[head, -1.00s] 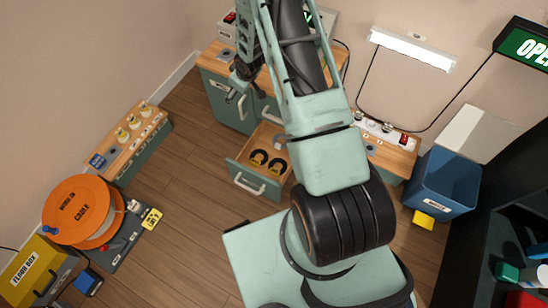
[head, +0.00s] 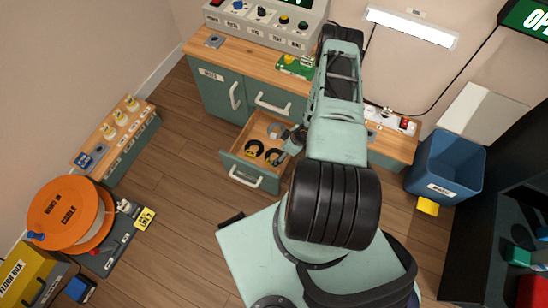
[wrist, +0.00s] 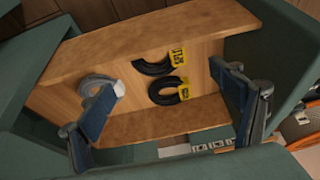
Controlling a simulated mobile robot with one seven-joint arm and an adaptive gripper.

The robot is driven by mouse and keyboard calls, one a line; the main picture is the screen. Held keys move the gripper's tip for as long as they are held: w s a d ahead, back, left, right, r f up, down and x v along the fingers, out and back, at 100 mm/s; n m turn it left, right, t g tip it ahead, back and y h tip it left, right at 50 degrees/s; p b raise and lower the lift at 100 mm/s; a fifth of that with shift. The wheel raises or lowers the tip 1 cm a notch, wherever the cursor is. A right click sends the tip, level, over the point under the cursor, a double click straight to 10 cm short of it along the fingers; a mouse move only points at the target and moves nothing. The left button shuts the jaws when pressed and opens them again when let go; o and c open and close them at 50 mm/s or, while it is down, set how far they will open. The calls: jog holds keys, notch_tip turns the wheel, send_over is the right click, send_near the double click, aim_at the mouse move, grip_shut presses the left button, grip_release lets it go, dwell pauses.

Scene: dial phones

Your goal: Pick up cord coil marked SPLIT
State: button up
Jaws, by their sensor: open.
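Two black cord coils with yellow tags, an upper one (wrist: 150,66) and a lower one (wrist: 168,92), lie in the open drawer (wrist: 110,62) in the wrist view. The upper tag appears to read SPLIT, though it is rotated and small; the lower tag is not readable. A grey coil (wrist: 97,84) with a white tag lies left of them, partly behind a finger. My gripper (wrist: 166,80) is open and empty above the drawer, its fingers either side of the black coils. In the head view the coils (head: 255,148) show in the drawer, and my gripper (head: 292,142) is at its right side.
The drawer walls stand close around the coils. A wooden counter (head: 240,65) with a switch panel (head: 265,20) is behind the drawer. A blue bin (head: 445,165) stands right, an orange cable reel (head: 65,215) left. The floor left of the drawer is clear.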

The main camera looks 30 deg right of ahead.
aim_at(273, 157)
jog(key=x, duration=0.2)
jog(key=b+x, duration=0.1)
jog(key=x, duration=0.2)
jog(key=b+x, duration=0.1)
jog(key=x, duration=0.1)
jog(key=shift+w+d+f, duration=0.1)
jog(key=shift+d+f, duration=0.2)
jog(key=shift+c, duration=0.4)
jog(key=shift+r, duration=0.1)
jog(key=c, duration=1.2)
